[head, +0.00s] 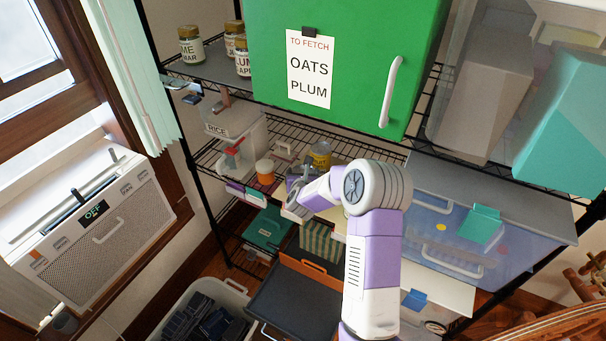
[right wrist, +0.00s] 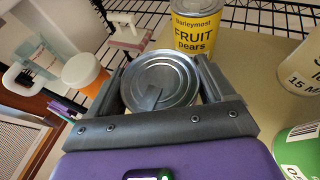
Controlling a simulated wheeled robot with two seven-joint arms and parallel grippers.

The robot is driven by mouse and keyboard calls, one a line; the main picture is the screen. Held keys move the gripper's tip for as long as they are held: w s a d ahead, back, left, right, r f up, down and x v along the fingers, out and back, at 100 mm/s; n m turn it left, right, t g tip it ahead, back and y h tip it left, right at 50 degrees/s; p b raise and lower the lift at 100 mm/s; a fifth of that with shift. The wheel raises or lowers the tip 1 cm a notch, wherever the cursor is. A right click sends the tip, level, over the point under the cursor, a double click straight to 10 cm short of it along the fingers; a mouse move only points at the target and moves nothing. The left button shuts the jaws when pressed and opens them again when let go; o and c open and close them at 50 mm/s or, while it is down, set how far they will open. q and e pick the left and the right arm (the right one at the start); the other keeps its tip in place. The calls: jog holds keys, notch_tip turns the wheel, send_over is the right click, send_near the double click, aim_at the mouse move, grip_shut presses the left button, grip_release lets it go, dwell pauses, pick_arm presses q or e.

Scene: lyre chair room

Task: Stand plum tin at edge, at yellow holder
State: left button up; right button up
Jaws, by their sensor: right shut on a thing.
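My right gripper (head: 293,193) reaches into the middle wire shelf in the head view. In the right wrist view the gripper (right wrist: 165,80) is shut on a tin (right wrist: 158,75), whose round silver lid with a pull tab faces the camera. The tin's label is hidden, so I cannot read whether it says plum. In the head view the tin is mostly hidden by my gripper. I cannot make out a yellow holder in either view. My left gripper is not in view.
A yellow fruit pears tin (right wrist: 197,32) stands just beyond the held tin, on a pale board (right wrist: 240,80). A whitish tin (right wrist: 305,68) and a green tin (right wrist: 298,150) are at right. A green cabinet (head: 345,20) hangs above.

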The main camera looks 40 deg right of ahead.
jog(key=shift+r, duration=0.1)
jog(key=o, duration=1.3)
